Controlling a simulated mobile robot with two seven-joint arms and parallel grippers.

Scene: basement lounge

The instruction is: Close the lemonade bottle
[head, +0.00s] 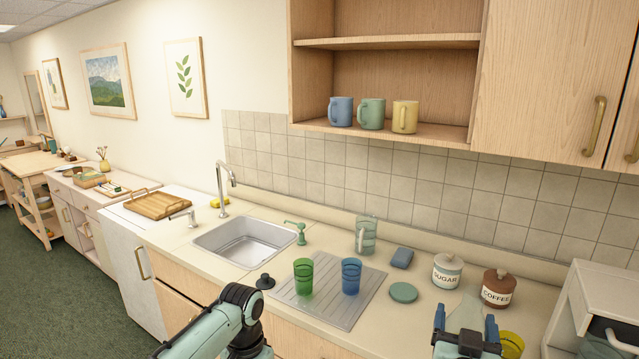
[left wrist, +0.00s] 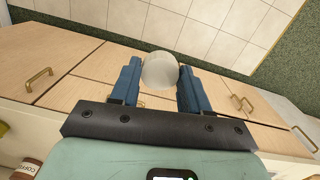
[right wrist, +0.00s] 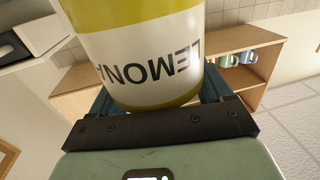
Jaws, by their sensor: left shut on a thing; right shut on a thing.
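The lemonade bottle (right wrist: 145,60) fills the upper part of the right wrist view. It is yellow with a white label whose lettering appears upside down. My right gripper (right wrist: 155,95) is shut on it; it also shows at the bottom right of the head view (head: 466,325). I cannot make out the bottle clearly there. In the left wrist view my left gripper (left wrist: 155,82) is shut on a pale, smooth, round piece (left wrist: 160,68) that looks like the bottle's cap. My left gripper does not show in the head view. The bottle's mouth is hidden.
A green tumbler (head: 303,277) and a blue tumbler (head: 351,277) stand on the draining board (head: 325,312), right of the sink (head: 245,240). Sugar (head: 447,272) and coffee (head: 498,288) canisters stand behind my right gripper. A yellow thing (head: 511,345) is beside it. A white appliance (head: 608,300) stands far right.

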